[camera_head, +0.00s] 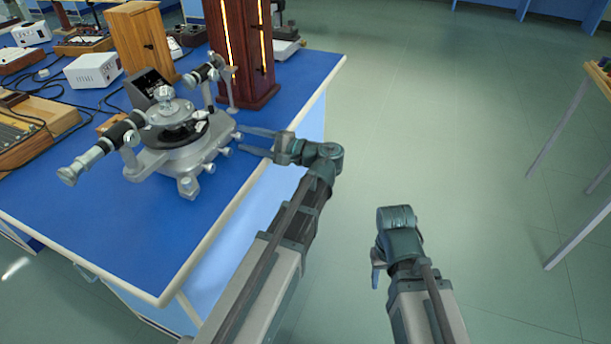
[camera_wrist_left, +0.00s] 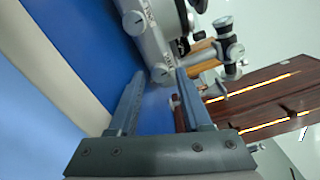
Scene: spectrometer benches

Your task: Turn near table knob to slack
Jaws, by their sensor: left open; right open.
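The spectrometer (camera_head: 165,165) stands on the blue bench, with a round table (camera_head: 175,128) in its middle and several small silver knobs along its base, one of them a knob (camera_head: 225,151) at its right side. I cannot tell which is the near table knob. My left gripper (camera_head: 242,140) is open at the right side of the base, its fingers pointing at the knobs. In the left wrist view, a silver knob (camera_wrist_left: 161,73) shows just past the gap between the open fingertips (camera_wrist_left: 160,80); contact cannot be told. My right gripper (camera_head: 377,272) is open, empty and off the bench, its fingers mostly hidden.
A dark wooden lamp housing (camera_head: 243,55) with glowing slits stands close behind the spectrometer. A lighter wooden box (camera_head: 140,40) and a white power box (camera_head: 93,69) are farther back. The bench (camera_head: 130,245) is clear in front; its right edge lies under my left arm.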

